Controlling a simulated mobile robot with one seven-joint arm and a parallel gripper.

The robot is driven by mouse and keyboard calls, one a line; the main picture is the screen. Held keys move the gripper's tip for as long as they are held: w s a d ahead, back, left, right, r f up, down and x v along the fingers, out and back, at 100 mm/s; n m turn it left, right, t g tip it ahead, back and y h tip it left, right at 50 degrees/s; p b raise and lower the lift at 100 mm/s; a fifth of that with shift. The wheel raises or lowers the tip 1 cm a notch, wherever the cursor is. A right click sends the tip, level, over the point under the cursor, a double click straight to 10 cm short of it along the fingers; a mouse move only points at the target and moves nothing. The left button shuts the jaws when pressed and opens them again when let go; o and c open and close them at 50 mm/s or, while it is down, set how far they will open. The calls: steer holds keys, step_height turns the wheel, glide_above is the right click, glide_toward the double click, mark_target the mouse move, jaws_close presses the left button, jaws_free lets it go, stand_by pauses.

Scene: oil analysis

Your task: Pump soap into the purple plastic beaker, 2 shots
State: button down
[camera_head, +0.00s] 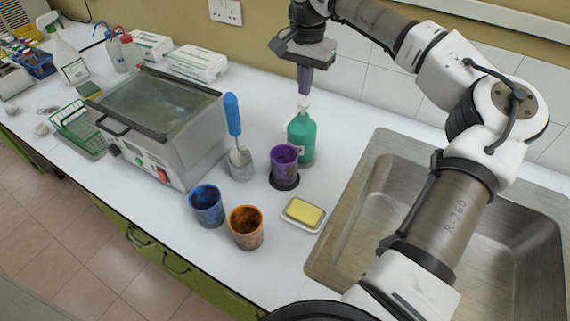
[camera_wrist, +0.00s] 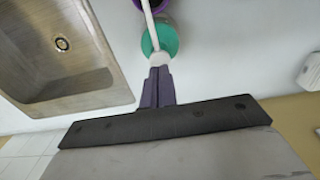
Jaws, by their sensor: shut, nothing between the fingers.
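The purple plastic beaker (camera_head: 284,166) stands upright on a dark round base on the white counter. The green soap bottle (camera_head: 301,136) with a white pump head (camera_head: 303,103) stands just behind it, to the right. My gripper (camera_head: 304,92) is shut and empty, pointing down right above the pump head. In the wrist view the shut fingers (camera_wrist: 158,72) overlap the white pump top (camera_wrist: 157,58), with the green bottle (camera_wrist: 167,38) below. I cannot tell whether the fingertips touch the pump. The purple beaker (camera_wrist: 148,3) shows only at the top edge there.
A blue beaker (camera_head: 207,206) and an orange beaker (camera_head: 245,227) stand in front. A yellow sponge on a dish (camera_head: 304,214) lies near the sink (camera_head: 345,215). A blue-handled brush (camera_head: 233,115) and a water bath (camera_head: 165,125) stand to the left.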

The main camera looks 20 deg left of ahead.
step_height(320, 180, up, 4)
steer(key=shift+f+p, duration=0.1)
steer(key=shift+p, duration=0.95)
steer(key=shift+r, duration=0.95)
